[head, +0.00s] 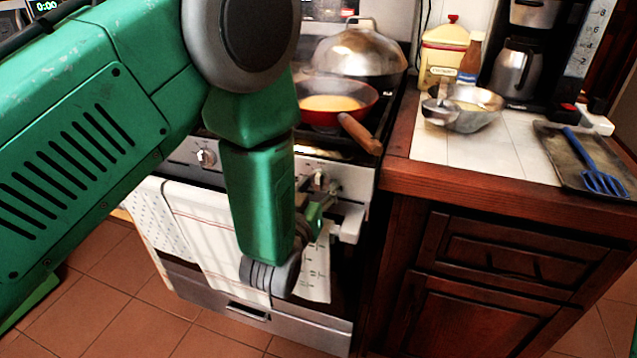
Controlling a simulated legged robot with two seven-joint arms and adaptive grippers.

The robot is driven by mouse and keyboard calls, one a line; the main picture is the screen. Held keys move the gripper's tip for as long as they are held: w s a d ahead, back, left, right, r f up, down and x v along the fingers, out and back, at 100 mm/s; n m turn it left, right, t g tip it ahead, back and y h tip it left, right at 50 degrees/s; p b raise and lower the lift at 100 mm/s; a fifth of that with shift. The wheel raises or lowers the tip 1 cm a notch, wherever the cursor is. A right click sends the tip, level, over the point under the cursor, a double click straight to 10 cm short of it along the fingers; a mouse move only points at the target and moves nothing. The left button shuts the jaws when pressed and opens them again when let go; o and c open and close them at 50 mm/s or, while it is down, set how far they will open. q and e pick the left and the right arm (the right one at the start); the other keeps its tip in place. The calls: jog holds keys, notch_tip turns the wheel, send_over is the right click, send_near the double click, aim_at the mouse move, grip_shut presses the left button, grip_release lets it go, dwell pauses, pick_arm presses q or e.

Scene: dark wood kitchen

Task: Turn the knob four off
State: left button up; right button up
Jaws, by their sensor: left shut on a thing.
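The stove's front panel carries knobs. One knob (205,157) shows left of my arm, and the rightmost knob (319,181) shows just right of my forearm. My left gripper (318,208) is at this right knob and shut on it; its fingers are small in view and partly behind my green forearm. Which number each knob bears cannot be read. The panel between the two knobs is hidden by my arm. My right gripper is not in view.
A red pan (336,117) with yellow contents sits on the stove, its wooden handle (360,133) jutting over the front. A domed lid (361,50) stands behind. Towels (205,235) hang on the oven front. The counter at right holds a metal bowl (463,108) and a tray with a blue spatula (597,165).

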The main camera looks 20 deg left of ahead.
pick_arm(q)
jog(key=shift+m, duration=0.6)
jog(key=shift+r, duration=0.2)
jog(key=o, duration=1.2)
jog(key=shift+c, duration=0.2)
jog(key=shift+s+f, duration=0.1)
jog(key=shift+s, duration=0.1)
jog(key=s, duration=1.1)
jog(key=shift+s, duration=0.25)
jog(key=shift+a, duration=0.15)
